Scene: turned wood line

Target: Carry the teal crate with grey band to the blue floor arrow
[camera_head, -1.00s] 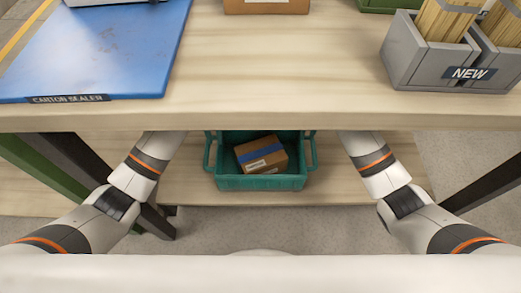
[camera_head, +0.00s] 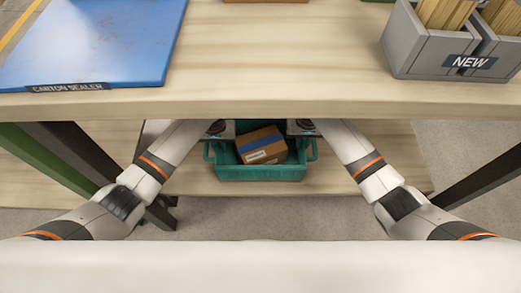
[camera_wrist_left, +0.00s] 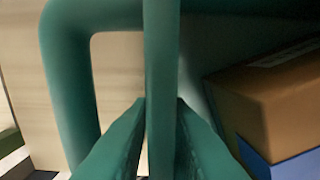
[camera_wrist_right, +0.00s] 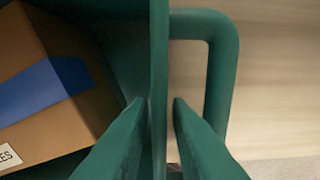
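The teal crate (camera_head: 262,174) sits on the lower shelf under the table, with a brown box (camera_head: 262,146) inside it. I see no grey band on it; the table edge hides its far part. My left gripper (camera_wrist_left: 161,104) straddles the crate's left wall, which also shows in the left wrist view (camera_wrist_left: 161,45), beside a loop handle. My right gripper (camera_wrist_right: 159,104) straddles the right wall, seen in the right wrist view (camera_wrist_right: 158,45). Fingers lie close on both sides of each wall; whether they press on it is unclear. No blue floor arrow is in view.
The tabletop (camera_head: 280,65) overhangs the crate and my forearms. A blue carton sealer plate (camera_head: 95,45) and a grey bin (camera_head: 425,52) stand on it. Dark table legs (camera_head: 480,195) flank the space. Grey floor (camera_head: 290,212) shows in front of the shelf (camera_head: 385,175).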

